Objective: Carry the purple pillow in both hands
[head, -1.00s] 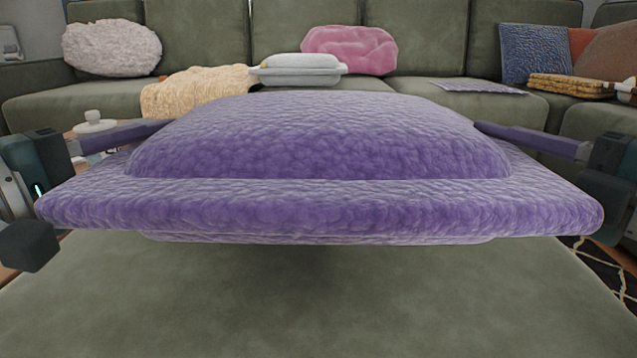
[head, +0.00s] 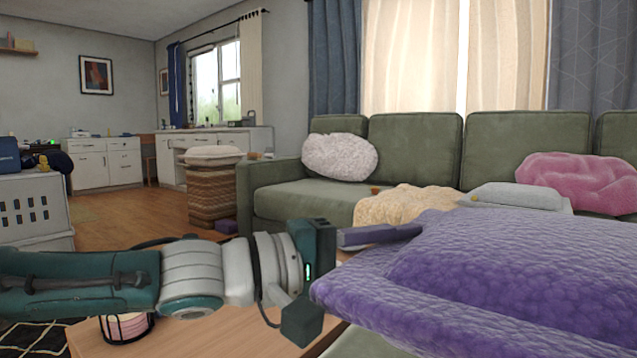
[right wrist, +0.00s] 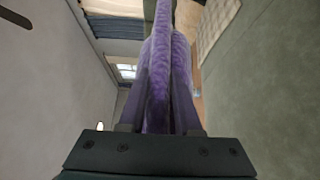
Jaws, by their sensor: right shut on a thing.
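The purple pillow (head: 500,270) is large and textured and fills the lower right of the head view, held up off the surfaces below; its right part is out of frame. My left gripper (head: 385,235) is at the pillow's left edge, with a finger showing along the edge and its other finger hidden. My right gripper (right wrist: 162,100) is out of the head view. In the right wrist view its two fingers lie on either side of the pillow's edge (right wrist: 160,60), shut on it.
A green sectional (head: 280,190) stands behind, with a white fluffy pillow (head: 340,156), a cream blanket (head: 400,203) and a pink pillow (head: 580,180). A wooden table (head: 190,335) is under my left arm. A woven basket (head: 212,190) stands beyond; open floor (head: 125,220) shows left.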

